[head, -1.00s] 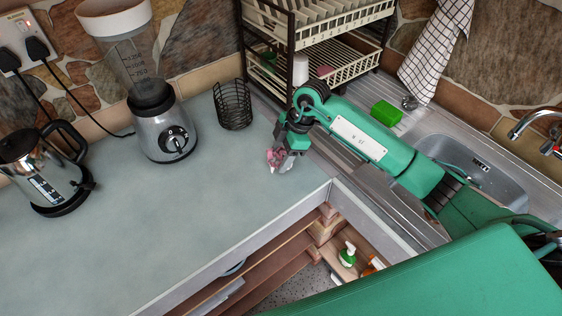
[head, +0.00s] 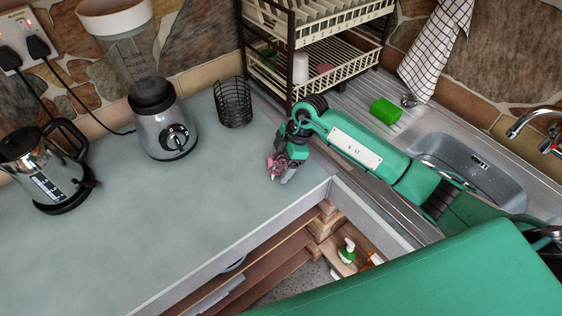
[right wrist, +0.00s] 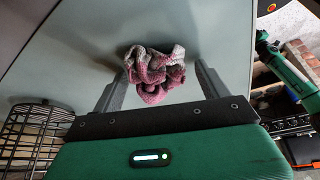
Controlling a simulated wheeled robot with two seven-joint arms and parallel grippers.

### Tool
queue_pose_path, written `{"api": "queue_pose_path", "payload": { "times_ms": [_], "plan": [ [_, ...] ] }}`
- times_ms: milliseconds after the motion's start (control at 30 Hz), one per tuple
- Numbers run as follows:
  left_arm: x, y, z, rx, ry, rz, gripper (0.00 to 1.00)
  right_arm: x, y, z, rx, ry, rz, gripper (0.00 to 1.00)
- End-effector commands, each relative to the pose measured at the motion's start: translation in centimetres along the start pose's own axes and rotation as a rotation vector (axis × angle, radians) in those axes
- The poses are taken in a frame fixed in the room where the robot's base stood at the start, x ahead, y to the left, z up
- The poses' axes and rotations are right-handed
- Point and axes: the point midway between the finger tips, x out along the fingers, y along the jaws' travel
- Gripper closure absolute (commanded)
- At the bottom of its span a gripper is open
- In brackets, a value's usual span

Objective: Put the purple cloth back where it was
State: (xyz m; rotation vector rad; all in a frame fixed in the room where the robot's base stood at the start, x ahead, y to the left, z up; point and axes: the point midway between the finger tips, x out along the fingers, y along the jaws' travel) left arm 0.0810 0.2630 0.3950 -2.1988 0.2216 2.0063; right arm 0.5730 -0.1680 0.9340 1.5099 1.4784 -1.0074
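The purple cloth (head: 273,167) is a small crumpled pink-purple and grey bundle at the counter's front right, near the corner by the sink. My right gripper (head: 283,172) reaches down over it from the right. In the right wrist view the cloth (right wrist: 153,75) lies between the two widely spaced fingers. It is close to the left finger, and a narrow gap shows beside the right finger. The gripper looks open around it. I cannot tell whether the cloth's underside touches the counter. My left gripper is not in view.
A black wire basket (head: 233,104), a blender (head: 165,130) and a kettle (head: 45,170) stand along the back and left. A dish rack (head: 335,72), green sponge (head: 385,110) and sink (head: 470,165) are at the right. The counter's middle (head: 170,215) is clear.

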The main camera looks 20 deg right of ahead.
Motion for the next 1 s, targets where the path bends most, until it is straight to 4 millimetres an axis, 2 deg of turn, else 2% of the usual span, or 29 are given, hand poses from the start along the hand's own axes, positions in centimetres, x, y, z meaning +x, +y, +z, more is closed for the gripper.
{"api": "queue_pose_path", "payload": {
  "times_ms": [133,267,700,833,1000],
  "plan": [
    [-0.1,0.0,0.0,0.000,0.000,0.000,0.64,-0.2,0.0,-0.1,0.000,0.000,0.001,0.23],
    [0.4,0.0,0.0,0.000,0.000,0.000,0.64,-1.2,0.1,0.0,-0.001,-0.001,0.003,0.23],
    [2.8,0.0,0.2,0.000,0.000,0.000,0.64,-9.9,0.1,0.0,-0.001,-0.001,0.004,0.23],
    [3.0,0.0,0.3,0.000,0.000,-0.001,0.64,-11.5,0.1,-0.1,-0.001,0.000,0.003,0.23],
    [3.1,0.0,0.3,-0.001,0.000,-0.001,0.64,-12.3,0.0,-0.1,-0.001,0.000,0.000,0.23]
  ]
}}
